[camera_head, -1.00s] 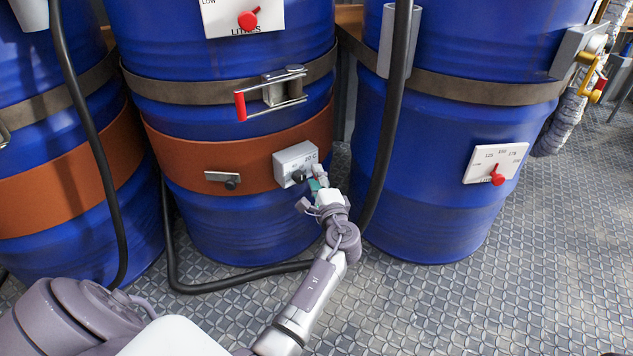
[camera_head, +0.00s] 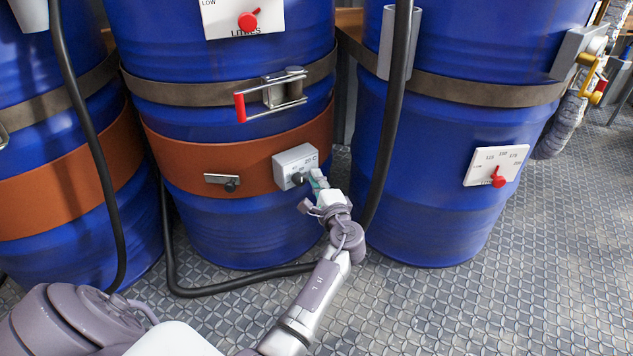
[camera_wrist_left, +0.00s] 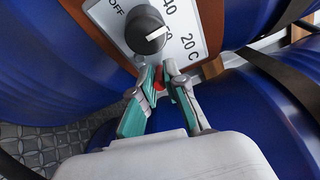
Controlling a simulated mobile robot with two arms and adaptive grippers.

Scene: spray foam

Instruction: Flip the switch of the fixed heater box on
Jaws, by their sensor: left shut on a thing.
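The heater box (camera_head: 296,160) is a grey-white box on the orange band (camera_head: 215,165) of the middle blue drum. In the left wrist view its face (camera_wrist_left: 186,27) shows a black knob (camera_wrist_left: 146,30) with a white mark, and the labels OFF, 40 and 20 C. A small red part (camera_wrist_left: 159,78), apparently the switch, shows at the box's lower edge, largely hidden by my fingertips. My left gripper (camera_head: 317,180) is at the box's lower right. In the wrist view its teal and grey fingers (camera_wrist_left: 163,76) are shut on the red part. My right gripper is not in view.
A black hose (camera_head: 388,130) hangs just right of the gripper. A latch with a red handle (camera_head: 270,93) sits above the box. The right blue drum (camera_head: 420,190) carries a white dial plate (camera_head: 496,165). The patterned metal floor (camera_head: 450,310) is clear in front.

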